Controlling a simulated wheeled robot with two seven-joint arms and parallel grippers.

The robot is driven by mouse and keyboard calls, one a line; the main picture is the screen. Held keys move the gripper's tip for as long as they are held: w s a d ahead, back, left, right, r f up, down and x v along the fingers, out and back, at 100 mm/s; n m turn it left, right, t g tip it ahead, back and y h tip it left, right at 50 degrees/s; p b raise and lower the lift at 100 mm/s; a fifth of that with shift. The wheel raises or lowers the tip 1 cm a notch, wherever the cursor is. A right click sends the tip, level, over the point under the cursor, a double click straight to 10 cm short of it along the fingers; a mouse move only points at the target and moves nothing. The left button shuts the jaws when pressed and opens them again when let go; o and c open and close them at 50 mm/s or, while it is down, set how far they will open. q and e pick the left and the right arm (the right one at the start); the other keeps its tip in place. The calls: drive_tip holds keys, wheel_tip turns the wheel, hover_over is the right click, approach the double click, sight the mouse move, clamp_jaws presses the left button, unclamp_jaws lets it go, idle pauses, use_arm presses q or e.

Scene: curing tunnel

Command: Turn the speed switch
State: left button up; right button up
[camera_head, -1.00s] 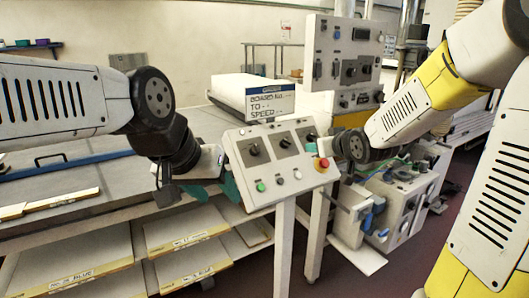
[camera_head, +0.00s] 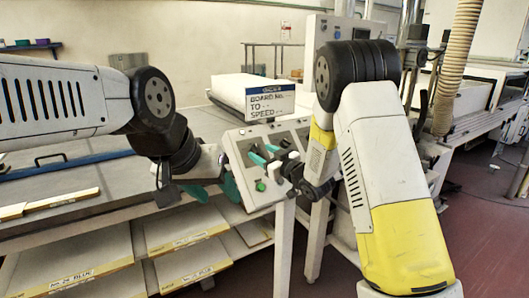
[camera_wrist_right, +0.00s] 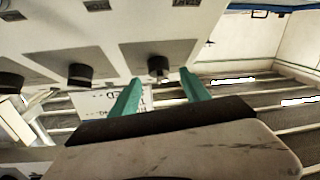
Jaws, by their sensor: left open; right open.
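The sloped control panel (camera_head: 247,200) stands at mid picture, with a row of dark rotary knobs and a green button (camera_head: 260,187). In the right wrist view the panel (camera_wrist_right: 120,25) shows three knobs on grey plates. My right gripper (camera_head: 264,154) is open at the panel's left part. In the wrist view its teal fingers (camera_wrist_right: 160,90) are on either side of the rightmost knob (camera_wrist_right: 158,66), apart from it. The knob labels are too small to read, so I cannot tell which is the speed switch. My left gripper (camera_head: 213,190) is open beside the panel's left edge.
A sign (camera_head: 270,102) reading "BOARD No. TO SPEED" stands above the panel. A grey conveyor table (camera_head: 80,190) lies to the left, with boards (camera_head: 185,230) on shelves below. A taller switch cabinet (camera_head: 312,45) stands behind my right arm.

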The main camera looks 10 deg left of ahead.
sight(255, 150)
drive_tip(key=shift+x, duration=1.15)
drive_tip(key=shift+c, duration=0.2)
clamp_jaws()
